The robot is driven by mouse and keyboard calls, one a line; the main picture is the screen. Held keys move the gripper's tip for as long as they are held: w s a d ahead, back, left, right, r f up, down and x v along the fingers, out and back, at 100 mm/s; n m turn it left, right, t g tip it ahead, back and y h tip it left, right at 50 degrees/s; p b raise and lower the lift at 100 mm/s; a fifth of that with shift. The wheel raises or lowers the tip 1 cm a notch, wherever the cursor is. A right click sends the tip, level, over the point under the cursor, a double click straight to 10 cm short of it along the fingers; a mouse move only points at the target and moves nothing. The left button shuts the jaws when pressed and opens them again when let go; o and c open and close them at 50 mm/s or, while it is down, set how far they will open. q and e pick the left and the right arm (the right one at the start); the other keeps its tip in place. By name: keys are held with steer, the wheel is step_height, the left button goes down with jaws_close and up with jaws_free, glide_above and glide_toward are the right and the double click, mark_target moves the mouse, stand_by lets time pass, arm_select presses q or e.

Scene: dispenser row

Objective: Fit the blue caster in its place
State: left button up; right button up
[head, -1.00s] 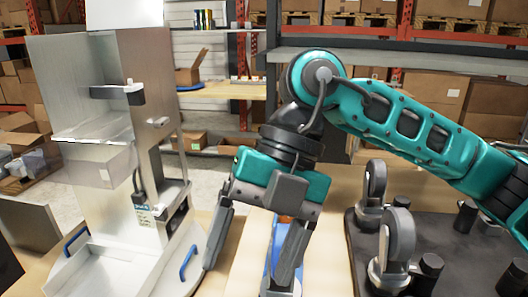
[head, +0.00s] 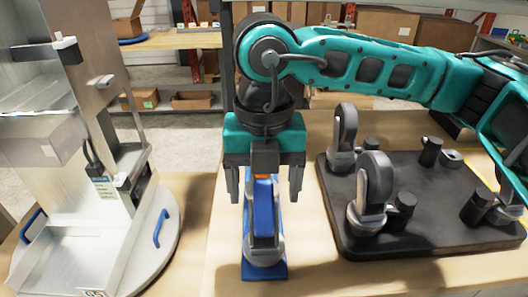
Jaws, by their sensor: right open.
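A flat blue pad (head: 265,271) shows under the caster. To the right, a dark board (head: 440,236) carries grey casters, one at the back (head: 343,140) and one in front (head: 372,190), with short black posts beside them. My left gripper is out of view.
A metal dispenser (head: 85,130) on a round white base (head: 165,215) with blue handles stands at the left. Table space (head: 300,235) is bare between the caster and the board. Shelves with cardboard boxes (head: 190,100) are behind.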

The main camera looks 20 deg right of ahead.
steer(key=shift+f, duration=1.85)
steer(key=shift+c, duration=0.3)
